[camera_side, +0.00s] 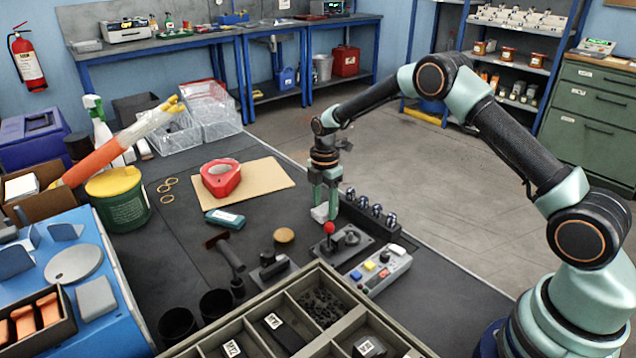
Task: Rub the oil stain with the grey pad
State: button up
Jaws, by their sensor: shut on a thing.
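My gripper (322,203) points down over the dark bench mat, right of the cardboard sheet. It is shut on the grey pad (319,214), a small light grey block whose lower part shows below the fingers. The pad is at or just above the mat; I cannot tell whether it touches. I cannot make out the oil stain on the dark mat (190,215).
A joystick box with a red knob (329,228) stands close in front of my gripper, and a row of metal-topped knobs (363,202) close to its right. A red tape dispenser (221,180) sits on cardboard (270,176). A compartment tray (265,325) fills the front.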

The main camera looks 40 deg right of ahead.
aim_at(302, 229)
jog(key=shift+s+a, duration=0.2)
jog(key=shift+a, duration=3.6)
jog(key=shift+d, duration=3.85)
jog(key=shift+a+r, duration=0.1)
jog(key=shift+r, duration=3.95)
